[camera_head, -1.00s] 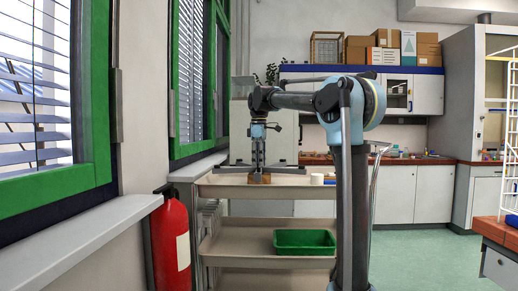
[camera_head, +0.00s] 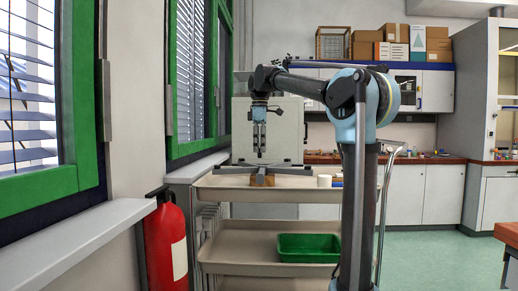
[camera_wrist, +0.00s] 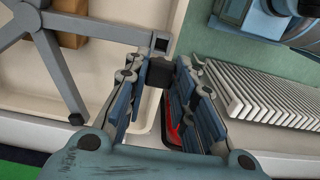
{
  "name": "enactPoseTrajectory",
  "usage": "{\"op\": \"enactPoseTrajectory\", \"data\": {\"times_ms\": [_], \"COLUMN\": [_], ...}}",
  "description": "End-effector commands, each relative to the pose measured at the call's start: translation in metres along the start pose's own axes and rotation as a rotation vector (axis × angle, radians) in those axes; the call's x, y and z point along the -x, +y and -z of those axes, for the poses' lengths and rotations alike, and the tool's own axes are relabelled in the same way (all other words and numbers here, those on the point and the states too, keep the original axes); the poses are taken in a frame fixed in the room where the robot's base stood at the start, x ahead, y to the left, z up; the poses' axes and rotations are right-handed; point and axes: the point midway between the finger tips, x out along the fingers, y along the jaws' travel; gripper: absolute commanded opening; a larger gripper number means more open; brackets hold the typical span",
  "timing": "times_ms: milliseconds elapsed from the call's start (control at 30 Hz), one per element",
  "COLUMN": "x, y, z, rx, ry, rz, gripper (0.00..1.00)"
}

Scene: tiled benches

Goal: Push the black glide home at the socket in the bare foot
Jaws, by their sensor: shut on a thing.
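My gripper (camera_head: 259,153) hangs pointing down above the trolley's top tray, with a gap below it. In the wrist view its fingers (camera_wrist: 158,76) are shut on the black glide (camera_wrist: 154,72), a small dark block between the tips. A grey base with spread legs (camera_wrist: 105,32) lies on the tray; it also shows in the head view (camera_head: 263,171). One leg ends in a bare foot with a square dark socket (camera_wrist: 162,43), just beyond the held glide in the picture. Their height gap cannot be told. Another leg end carries a black glide (camera_wrist: 76,119).
The base rests over a brown block (camera_wrist: 72,39) on the cream trolley tray (camera_head: 222,183). A white cup (camera_head: 324,181) stands at the right. A green bin (camera_head: 308,236) sits on the lower shelf. A red extinguisher (camera_head: 165,243) and a white radiator (camera_wrist: 265,95) are beside the trolley.

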Motion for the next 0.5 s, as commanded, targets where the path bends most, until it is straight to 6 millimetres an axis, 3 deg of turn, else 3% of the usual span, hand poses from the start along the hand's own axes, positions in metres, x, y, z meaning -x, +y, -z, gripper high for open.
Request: {"op": "enactPoseTrajectory", "data": {"times_ms": [500], "x": [-0.029], "y": [0.0], "z": [-0.002], "rx": [0.0], "ry": [0.0], "rz": [-0.002], "gripper": [0.0]}}
